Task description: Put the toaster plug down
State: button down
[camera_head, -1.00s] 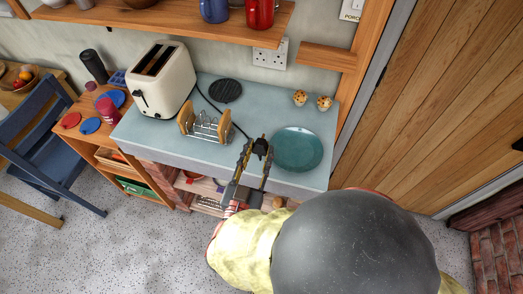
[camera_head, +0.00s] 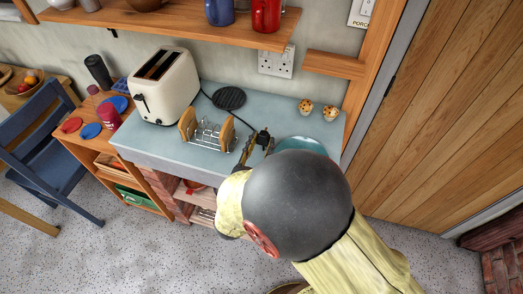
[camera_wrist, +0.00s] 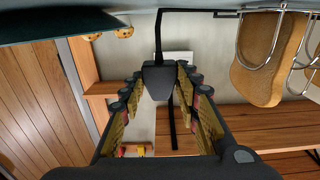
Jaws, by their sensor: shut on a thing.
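The black toaster plug (camera_head: 263,137) is between the fingertips of my gripper (camera_head: 257,143), over the blue-grey worktop (camera_head: 170,143), right of the toast rack. In the wrist view my gripper (camera_wrist: 158,88) is shut on the plug (camera_wrist: 158,80), with a finger on each side. Its black cord (camera_wrist: 159,32) runs off the plug and bends sideways along the worktop. The cream toaster (camera_head: 167,85) stands at the back left of the worktop. In the head view I cannot tell whether the plug touches the worktop. My arm hides part of the area.
The wire toast rack (camera_head: 208,133) stands close on the left. A teal plate (camera_head: 303,145) is close on the right, partly behind my arm. Two muffins (camera_head: 317,110) and a black round mat (camera_head: 229,97) are farther back. A wall socket (camera_head: 275,62) is above, under the shelf (camera_head: 180,24).

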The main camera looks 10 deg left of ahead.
aim_at(261, 158)
jog(key=shift+w+f, duration=0.25)
jog(key=shift+f, duration=0.1)
jog(key=shift+w+a+f+b, duration=0.15)
jog(key=shift+f+b, duration=0.75)
jog(key=shift+f, duration=0.7)
jog(key=shift+f, duration=0.1)
jog(key=shift+f+b, duration=0.3)
jog(key=shift+f, duration=0.05)
jog(key=shift+f, duration=0.2)
jog(key=c, duration=1.3)
grip_release()
